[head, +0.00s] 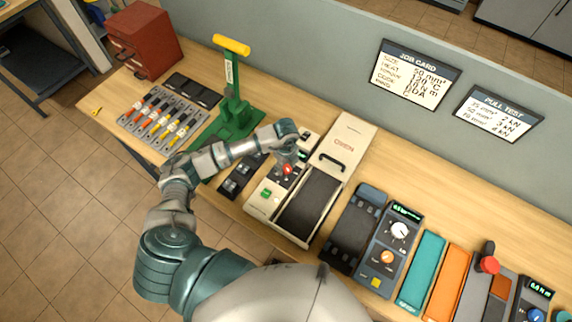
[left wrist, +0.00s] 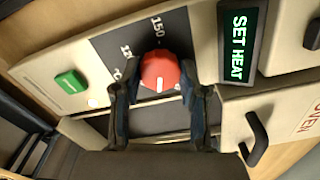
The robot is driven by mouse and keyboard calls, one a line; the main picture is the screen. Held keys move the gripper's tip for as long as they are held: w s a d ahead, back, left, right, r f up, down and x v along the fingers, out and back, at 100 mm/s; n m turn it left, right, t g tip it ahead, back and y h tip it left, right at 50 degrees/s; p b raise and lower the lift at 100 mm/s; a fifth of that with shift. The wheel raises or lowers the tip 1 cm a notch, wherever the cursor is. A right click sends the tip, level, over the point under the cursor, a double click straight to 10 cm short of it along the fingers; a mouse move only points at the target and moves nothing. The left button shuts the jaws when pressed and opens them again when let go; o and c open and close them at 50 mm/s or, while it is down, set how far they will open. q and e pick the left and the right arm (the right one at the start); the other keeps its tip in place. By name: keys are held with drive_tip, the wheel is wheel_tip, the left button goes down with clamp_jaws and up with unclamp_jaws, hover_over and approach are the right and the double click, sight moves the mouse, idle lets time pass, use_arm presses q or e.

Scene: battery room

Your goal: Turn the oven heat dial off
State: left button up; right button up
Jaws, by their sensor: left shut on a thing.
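The oven (head: 340,150) is a cream box on the bench with a dark conveyor-like bed and a black handle. Its red heat dial (left wrist: 159,70) sits on a dark panel with numbers around it, 150 among them. A white mark on the dial points toward the bottom of the left wrist picture. My left gripper (left wrist: 160,84) is shut on the dial, one finger on each side. In the head view the left gripper (head: 290,164) reaches down over the panel and the dial shows only partly. My right gripper is out of view.
A green "SET HEAT" display (left wrist: 238,45) and a green button (left wrist: 71,82) flank the dial. A green press (head: 234,115) stands left of the oven. A black-and-grey meter unit (head: 392,245) stands right. A job card (head: 414,75) hangs on the wall.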

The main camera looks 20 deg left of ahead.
sight(286, 166)
use_arm(q)
drive_tip(key=n, duration=0.1)
drive_tip(key=n+p, duration=0.1)
drive_tip(key=n, duration=0.2)
drive_tip(key=shift+w+a+r+p, duration=0.1)
drive_tip(key=shift+w+r+p, duration=0.15)
drive_tip(key=shift+r+p, duration=0.05)
drive_tip(key=shift+n+p, duration=0.45)
drive_tip(key=shift+n, duration=0.85)
drive_tip(key=o, duration=1.1)
drive_tip(key=shift+c, duration=0.2)
drive_tip(key=shift+o, duration=0.4)
drive_tip(key=shift+s+f, duration=0.1)
drive_tip(key=shift+f, duration=0.15)
wheel_tip(286, 166, up, 12)
drive_tip(key=shift+f, duration=0.1)
